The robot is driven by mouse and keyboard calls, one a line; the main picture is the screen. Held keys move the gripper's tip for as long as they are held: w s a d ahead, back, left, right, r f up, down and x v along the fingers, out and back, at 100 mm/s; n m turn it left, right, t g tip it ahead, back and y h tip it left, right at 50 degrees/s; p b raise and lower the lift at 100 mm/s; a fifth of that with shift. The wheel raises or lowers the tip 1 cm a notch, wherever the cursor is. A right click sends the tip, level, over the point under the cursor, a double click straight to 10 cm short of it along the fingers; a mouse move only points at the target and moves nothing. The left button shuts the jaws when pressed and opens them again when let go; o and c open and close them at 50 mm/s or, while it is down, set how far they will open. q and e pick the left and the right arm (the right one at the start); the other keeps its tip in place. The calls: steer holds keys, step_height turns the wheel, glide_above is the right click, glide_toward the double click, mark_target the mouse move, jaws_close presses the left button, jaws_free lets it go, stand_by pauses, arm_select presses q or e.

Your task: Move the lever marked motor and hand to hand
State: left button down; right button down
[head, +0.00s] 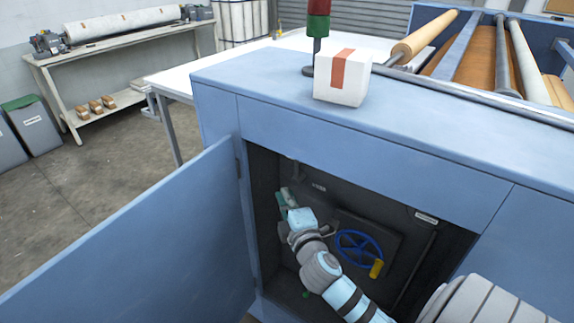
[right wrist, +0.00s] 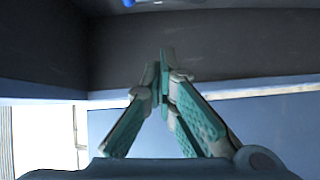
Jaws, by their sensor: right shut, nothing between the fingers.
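Inside the open blue cabinet (head: 350,115) is a dark recess with a grey panel. A short dark bar (head: 297,171) at its upper left looks like the lever, beside a small pale label (head: 319,187) too small to read. My right gripper (head: 284,193) is inside the recess at the left, just below and left of that bar; contact cannot be told. In the right wrist view its teal fingers (right wrist: 166,62) meet at the tips with nothing between them. No lever can be made out in that view. My left gripper is out of view.
A blue handwheel (head: 352,243) with a yellow knob (head: 376,269) is right of my right wrist. The cabinet door (head: 150,245) stands open at left. A white box (head: 342,80) sits on top beside a red-green signal light (head: 318,28). Another label (head: 427,217) is at upper right.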

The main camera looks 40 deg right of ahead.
steer(key=shift+w+r+n+t, duration=0.4)
steer(key=shift+w+r+n, duration=0.05)
steer(key=shift+w+n, duration=0.15)
steer(key=x, duration=1)
steer(key=shift+f, duration=0.15)
steer(key=s+d, duration=0.2)
steer(key=d, duration=0.1)
steer(key=shift+s, duration=0.3)
steer(key=shift+a, duration=0.1)
